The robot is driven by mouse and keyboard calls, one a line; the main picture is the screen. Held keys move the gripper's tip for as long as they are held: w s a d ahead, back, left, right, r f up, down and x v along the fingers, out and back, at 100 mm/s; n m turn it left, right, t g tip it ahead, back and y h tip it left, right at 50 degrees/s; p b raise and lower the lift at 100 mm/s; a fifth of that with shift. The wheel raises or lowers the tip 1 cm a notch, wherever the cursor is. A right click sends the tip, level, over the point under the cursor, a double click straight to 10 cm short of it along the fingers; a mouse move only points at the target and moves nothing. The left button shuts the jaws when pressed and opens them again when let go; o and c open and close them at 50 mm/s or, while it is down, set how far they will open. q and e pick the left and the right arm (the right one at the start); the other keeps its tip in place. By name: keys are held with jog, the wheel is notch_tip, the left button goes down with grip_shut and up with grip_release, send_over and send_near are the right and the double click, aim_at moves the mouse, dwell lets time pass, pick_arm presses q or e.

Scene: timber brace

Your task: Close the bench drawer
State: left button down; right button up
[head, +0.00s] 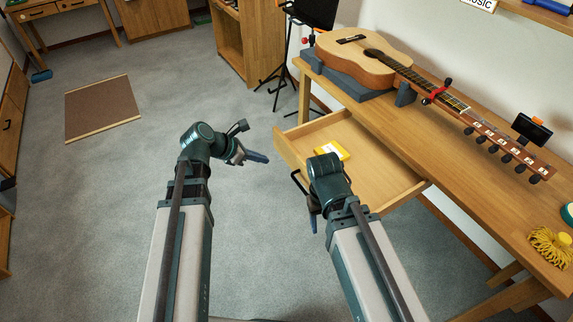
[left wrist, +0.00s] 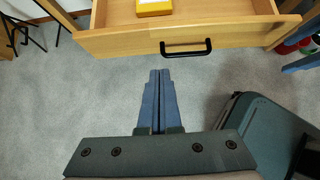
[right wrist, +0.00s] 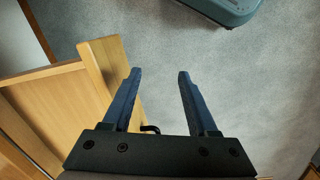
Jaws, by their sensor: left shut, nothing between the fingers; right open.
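The bench drawer (head: 385,185) stands pulled out of the wooden bench, with a yellow box (head: 333,150) inside. Its wooden front and black handle (left wrist: 186,48) show in the left wrist view. My left gripper (head: 257,157) is shut and empty, in front of the drawer front and apart from it; its fingertips (left wrist: 160,72) point toward the front, just left of the handle. My right gripper (right wrist: 160,74) is open and empty beside the drawer front (right wrist: 115,75); a bit of the handle shows behind its fingers. In the head view my right wrist hides part of the drawer front.
An acoustic guitar (head: 365,55) lies on the bench top (head: 430,125) with a grey support under it. A yellow brush-like item (head: 550,245) lies at the bench's right end. A black stand (head: 300,60) is beyond the drawer. The carpet in front of the drawer is clear.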

pick_arm(q)
jog(key=b, duration=0.7)
send_near(299, 163)
notch_tip(299, 163, down, 4)
jog(key=shift+w+d+r, duration=0.1)
jog(key=shift+w+d, duration=0.45)
jog(key=shift+d, duration=0.3)
jog(key=shift+w+d, duration=0.55)
jog(key=shift+d, duration=0.3)
jog(key=w+d, duration=0.5)
jog(key=d, duration=0.2)
jog(key=w+d, duration=0.6)
jog(key=d, duration=0.2)
jog(key=w+d, duration=0.5)
jog(key=d, duration=0.3)
jog(key=shift+w+d, duration=0.1)
jog(key=shift+w, duration=0.3)
jog(key=shift+w+d, duration=0.1)
jog(key=shift+w+d+r, duration=0.1)
